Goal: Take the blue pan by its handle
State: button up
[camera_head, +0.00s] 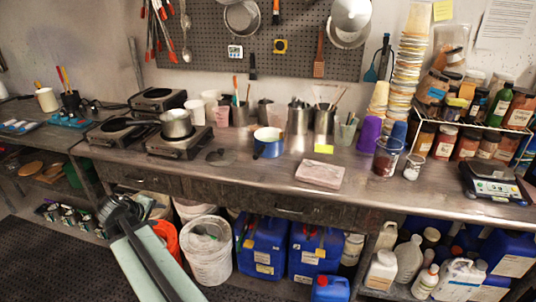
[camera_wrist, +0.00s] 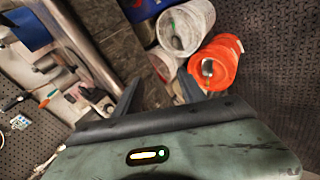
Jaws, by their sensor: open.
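The blue pan (camera_head: 268,149) stands on the long worktop, near its middle, with a pale rim. I cannot clearly make out which way its handle points. My gripper (camera_head: 113,205) is low in front of the counter at the left, well apart from the pan and below worktop height. In the wrist view the two dark fingers of my gripper (camera_wrist: 158,92) stand apart with nothing held between them. I cannot pick out the pan in the wrist view.
An orange bucket (camera_wrist: 215,65) and white bucket (camera_head: 208,252) stand under the counter, near my arm. Hot plates (camera_head: 180,143) with a metal pot (camera_head: 176,123) are left of the pan; steel canisters (camera_head: 298,119) stand behind it. A flat pinkish block (camera_head: 320,174) lies right.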

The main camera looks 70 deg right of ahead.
jog(key=s+d+r+g+h+b, duration=0.1)
jog(key=s+d+r+h, duration=0.1)
jog(key=s+d, duration=0.6)
jog(key=s+d+r+g+h+b, duration=0.1)
jog(key=s+d+r+h, duration=0.2)
jog(key=d, duration=0.9)
jog(key=n+g+h+b, duration=0.2)
jog(key=n+h, duration=0.1)
send_near(259, 152)
jog(key=d+f, duration=0.1)
jog(key=d, duration=0.6)
jog(key=d+f+b, duration=0.1)
jog(key=d, duration=0.2)
jog(key=d+f, duration=0.1)
jog(key=d, duration=0.1)
jog(key=shift+s+d, duration=0.2)
jog(key=shift+s, duration=0.15)
jog(key=shift+a+r, duration=0.1)
grip_shut()
